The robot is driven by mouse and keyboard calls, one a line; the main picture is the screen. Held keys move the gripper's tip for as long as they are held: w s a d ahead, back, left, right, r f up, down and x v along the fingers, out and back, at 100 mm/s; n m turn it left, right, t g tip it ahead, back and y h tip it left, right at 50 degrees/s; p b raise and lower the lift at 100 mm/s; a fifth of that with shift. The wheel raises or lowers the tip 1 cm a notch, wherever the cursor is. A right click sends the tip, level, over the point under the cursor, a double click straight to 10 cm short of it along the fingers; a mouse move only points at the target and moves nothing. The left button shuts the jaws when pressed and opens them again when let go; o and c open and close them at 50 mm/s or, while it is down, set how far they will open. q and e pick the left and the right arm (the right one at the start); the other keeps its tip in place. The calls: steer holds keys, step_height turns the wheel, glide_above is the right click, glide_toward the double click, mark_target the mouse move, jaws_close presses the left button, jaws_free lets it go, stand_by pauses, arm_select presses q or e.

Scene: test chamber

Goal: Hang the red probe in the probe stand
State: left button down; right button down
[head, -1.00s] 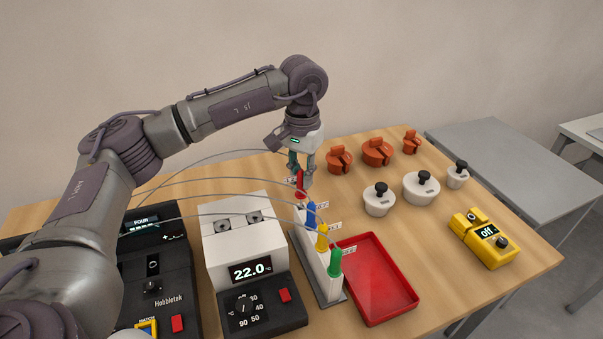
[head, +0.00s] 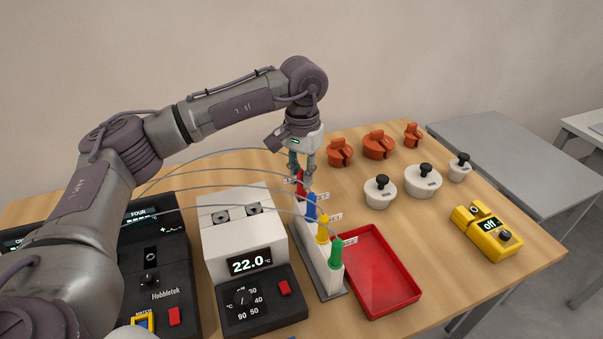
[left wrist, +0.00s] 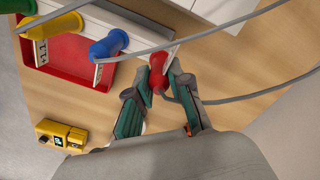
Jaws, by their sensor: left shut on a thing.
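The red probe (head: 300,183) is between the fingers of my left gripper (head: 303,173), at the back end of the white probe stand (head: 321,268). My left gripper is shut on the probe, and the left wrist view shows the red handle (left wrist: 158,82) between the green-padded fingers (left wrist: 160,92). Blue (head: 311,208), yellow (head: 322,231) and green (head: 336,253) probes stand in a row in the stand, in front of the red one. The fingers partly hide the red probe, and I cannot tell whether it is seated. My right gripper is not in view.
Grey cables arc from the probes leftward over the white heater block (head: 215,240). A red tray (head: 404,283) lies right of the stand. Orange weights (head: 378,145), white weights (head: 422,182) and a yellow meter (head: 481,240) stand further right. A dark console (head: 165,275) is at left.

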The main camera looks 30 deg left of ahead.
arm_select(q)
steer(key=shift+f+b, duration=0.45)
steer(key=shift+f, duration=0.25)
steer(key=c, duration=1)
jaws_free()
steer(key=shift+r, duration=0.1)
step_height(320, 180, up, 12)
steer(key=shift+w, duration=0.15)
